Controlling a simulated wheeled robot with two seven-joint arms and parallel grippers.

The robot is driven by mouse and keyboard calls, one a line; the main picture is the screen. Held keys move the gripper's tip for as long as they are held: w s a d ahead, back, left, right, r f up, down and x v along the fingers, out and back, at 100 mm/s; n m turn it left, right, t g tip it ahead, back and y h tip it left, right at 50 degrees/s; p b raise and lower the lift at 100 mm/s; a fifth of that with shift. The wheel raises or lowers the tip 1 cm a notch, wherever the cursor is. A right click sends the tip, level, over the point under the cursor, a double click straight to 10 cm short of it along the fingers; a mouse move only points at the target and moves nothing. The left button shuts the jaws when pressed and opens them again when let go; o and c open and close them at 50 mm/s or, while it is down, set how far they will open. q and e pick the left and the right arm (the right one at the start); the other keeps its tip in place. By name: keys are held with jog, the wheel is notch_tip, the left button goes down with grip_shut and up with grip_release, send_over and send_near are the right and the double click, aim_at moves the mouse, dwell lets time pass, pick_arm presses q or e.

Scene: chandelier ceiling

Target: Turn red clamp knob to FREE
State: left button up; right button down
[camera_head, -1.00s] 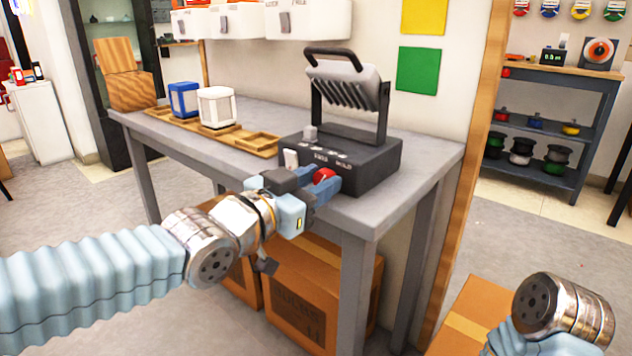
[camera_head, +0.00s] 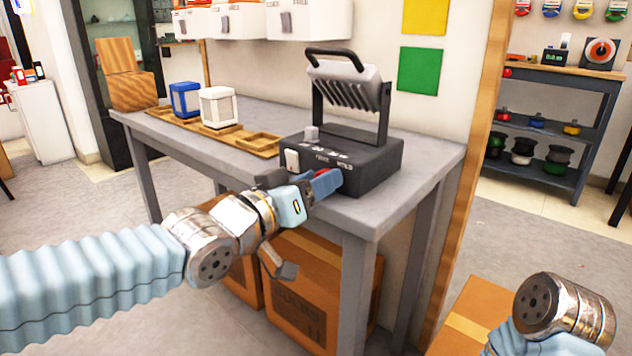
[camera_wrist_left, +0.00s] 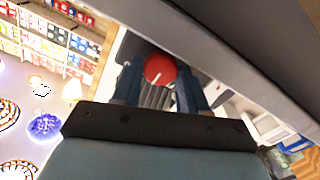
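The red clamp knob (camera_head: 321,172) is on the front face of the dark clamp box (camera_head: 372,172), below the FREE and HOLD labels; most of it is hidden by my left gripper (camera_head: 323,180). In the left wrist view the round red knob (camera_wrist_left: 160,70) with a short white line lies between the two blue fingers of my left gripper (camera_wrist_left: 160,88), which appear closed on its sides. The box carries a tilted grey ribbed plate (camera_head: 345,85) with a black handle. My right gripper is out of view; only part of the right arm shows at lower right.
The box stands near the right front corner of the grey table (camera_head: 415,175). A wooden tray (camera_head: 262,143) with a blue and a white container is to its left. Cardboard boxes (camera_head: 310,290) are under the table. A shelf (camera_head: 545,130) stands at right.

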pick_arm(q)
jog(key=o, duration=0.3)
jog(key=v, duration=1.4)
jog(key=shift+p, duration=0.4)
